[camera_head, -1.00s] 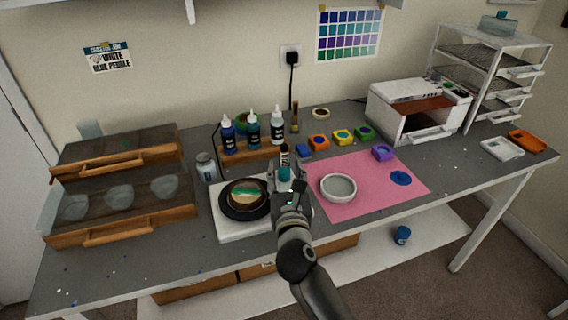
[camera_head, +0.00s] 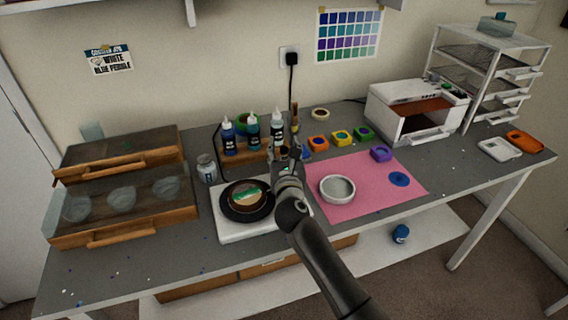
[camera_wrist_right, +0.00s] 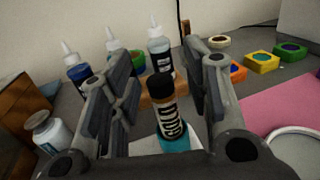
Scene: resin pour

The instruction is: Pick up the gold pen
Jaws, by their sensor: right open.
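My right gripper (camera_wrist_right: 158,85) is open, with one finger on each side of the tube. Whether either finger touches it is not clear. In the head view my right gripper (camera_head: 291,153) is over the back right of the white board (camera_head: 228,226) and mostly hides the tube. My left gripper is not in view.
Several dropper bottles (camera_head: 252,133) stand on a wooden rack just behind my gripper. A jar (camera_head: 207,168) stands left, and a round black dish (camera_head: 236,212) sits on the board. A pale bowl (camera_head: 337,189) is on the pink mat (camera_head: 362,205) at right, with small coloured moulds (camera_head: 342,138) behind.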

